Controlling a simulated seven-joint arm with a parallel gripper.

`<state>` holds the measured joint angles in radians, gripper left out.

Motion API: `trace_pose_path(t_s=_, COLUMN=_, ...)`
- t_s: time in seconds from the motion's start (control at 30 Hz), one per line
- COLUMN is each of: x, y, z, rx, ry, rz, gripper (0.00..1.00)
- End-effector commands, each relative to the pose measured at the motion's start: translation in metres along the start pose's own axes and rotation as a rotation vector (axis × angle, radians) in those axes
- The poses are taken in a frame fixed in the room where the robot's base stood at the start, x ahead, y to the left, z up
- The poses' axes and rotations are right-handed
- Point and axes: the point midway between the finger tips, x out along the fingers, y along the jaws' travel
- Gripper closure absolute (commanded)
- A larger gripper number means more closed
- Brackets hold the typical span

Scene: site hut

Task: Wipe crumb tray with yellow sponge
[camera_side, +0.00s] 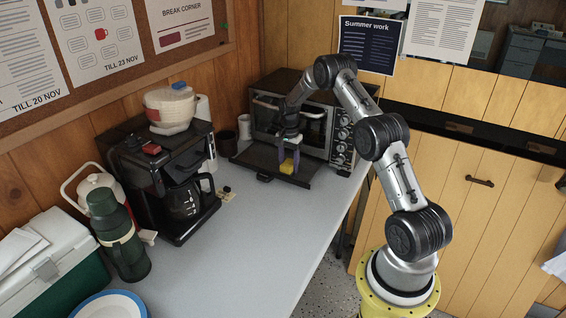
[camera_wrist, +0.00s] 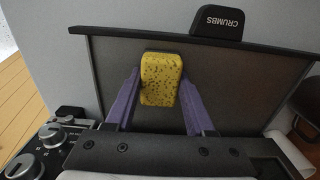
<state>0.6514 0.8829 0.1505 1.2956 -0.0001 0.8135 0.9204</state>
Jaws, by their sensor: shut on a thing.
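The yellow sponge (camera_side: 288,166) is between the purple fingers of my gripper (camera_side: 288,160), which is shut on it, over the crumb tray (camera_side: 262,166). In the wrist view the porous sponge (camera_wrist: 161,79) sits between the fingertips of my gripper (camera_wrist: 160,85). The dark crumb tray (camera_wrist: 240,70) is pulled out below the oven front, and its tab marked CRUMBS (camera_wrist: 217,20) points away from the oven. I cannot tell whether the sponge touches the tray surface.
The toaster oven (camera_side: 262,118) stands behind the tray, its knobs (camera_side: 343,135) on the right. A coffee maker (camera_side: 150,165) with a glass jug (camera_side: 187,198), a dark cup (camera_side: 227,143) and a white cup (camera_side: 244,127) are to the left.

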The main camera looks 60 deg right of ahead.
Motion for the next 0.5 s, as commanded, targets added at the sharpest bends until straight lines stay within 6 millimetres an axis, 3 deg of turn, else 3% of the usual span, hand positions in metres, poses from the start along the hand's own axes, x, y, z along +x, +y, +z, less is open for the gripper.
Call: trace_pose_path(t_s=0.5, x=0.001, y=-0.046, z=0.0, rx=-0.002, ry=0.0, rz=-0.001, gripper=0.9)
